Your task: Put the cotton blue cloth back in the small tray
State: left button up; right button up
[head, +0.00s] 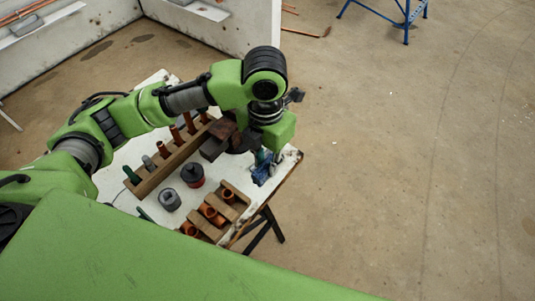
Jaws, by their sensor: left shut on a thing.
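The blue cloth (261,175) is a small crumpled bundle near the right end of the white-topped worktable (152,208). I cannot tell whether the cloth still touches the tabletop. A small wooden tray (239,191) with compartments stands at the near right edge of the table and holds several copper fittings. I cannot tell for sure that it is the tray named. My right gripper is not in view.
A long wooden rack (151,182) with several upright tools and pipes runs across the table. A grey cup-like part (169,199) and a red-and-black can (193,175) stand before it. Dark brown blocks (222,128) lie behind the gripper.

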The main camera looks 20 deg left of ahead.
pick_arm(q)
jog(key=w+f, duration=0.2)
jog(key=w, duration=0.1)
jog(key=w+a+f+p, duration=0.1)
jog(key=w+f, duration=0.1)
jog(key=w, duration=0.1)
jog(key=w+a+f, duration=0.1)
jog(key=w+f, duration=0.2)
jog(key=shift+a+p, duration=0.25)
jog(key=shift+p, duration=0.15)
jog(key=shift+w+a+f, duration=0.1)
jog(key=shift+w+f, duration=0.15)
jog(key=shift+f, duration=0.2)
jog(key=shift+w+f, duration=0.25)
jog(key=shift+f, duration=0.05)
notch_tip(320, 180, down, 2)
jog(key=shift+s+f+p, duration=0.1)
jog(key=shift+f+p, duration=0.1)
jog(key=shift+p, duration=0.1)
jog(key=shift+f, duration=0.2)
jog(key=shift+f, duration=0.1)
jog(key=o, duration=1)
